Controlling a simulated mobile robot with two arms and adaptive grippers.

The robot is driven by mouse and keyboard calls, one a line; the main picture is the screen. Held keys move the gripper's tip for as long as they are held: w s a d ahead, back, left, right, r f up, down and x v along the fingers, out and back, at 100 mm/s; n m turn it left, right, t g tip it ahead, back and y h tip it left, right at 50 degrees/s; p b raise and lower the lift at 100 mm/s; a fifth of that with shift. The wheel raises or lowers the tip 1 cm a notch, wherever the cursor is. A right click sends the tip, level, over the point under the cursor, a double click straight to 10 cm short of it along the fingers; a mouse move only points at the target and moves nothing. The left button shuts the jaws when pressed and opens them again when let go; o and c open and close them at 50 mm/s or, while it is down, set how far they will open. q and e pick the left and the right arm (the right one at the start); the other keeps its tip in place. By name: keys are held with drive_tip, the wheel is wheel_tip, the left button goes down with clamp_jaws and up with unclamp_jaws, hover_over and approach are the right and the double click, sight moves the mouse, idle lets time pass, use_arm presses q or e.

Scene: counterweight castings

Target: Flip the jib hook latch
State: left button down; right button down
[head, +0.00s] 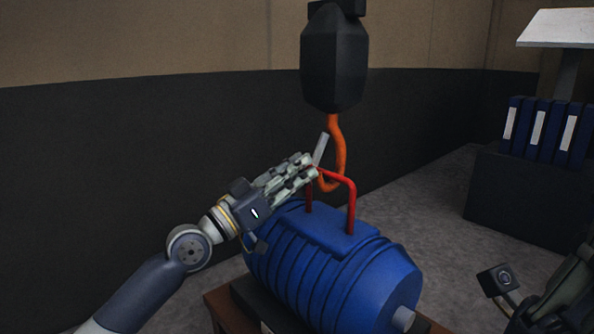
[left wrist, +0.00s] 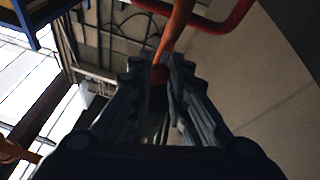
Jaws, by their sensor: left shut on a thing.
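The orange jib hook (head: 339,150) hangs below a black hook block (head: 334,55). A grey latch bar (head: 321,148) slants up beside the hook, just above my left fingertips. My left gripper (head: 311,166) reaches in from the left and is shut on the hook's tip. In the left wrist view the orange hook (left wrist: 176,35) ends between the fingers (left wrist: 163,75). A red lifting handle (head: 351,205) on the blue ribbed casting (head: 315,270) passes by the hook. My right gripper (head: 562,290) is partly in view at lower right; its jaws are unclear.
The casting rests on a dark and brown support (head: 222,308). Blue binders (head: 548,127) stand on a dark cabinet (head: 528,200) at the right. Bare floor (head: 435,215) lies between the casting and the cabinet. A dark and tan wall (head: 130,140) is behind.

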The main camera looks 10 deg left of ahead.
use_arm(q)
drive_tip(key=shift+w+d+f, duration=0.1)
drive_tip(key=shift+d+f, duration=0.05)
drive_tip(key=shift+f, duration=0.55)
drive_tip(key=c, duration=1.5)
unclamp_jaws()
drive_tip(key=shift+w, duration=0.1)
drive_tip(key=v, duration=1.2)
drive_tip(key=shift+r, duration=0.35)
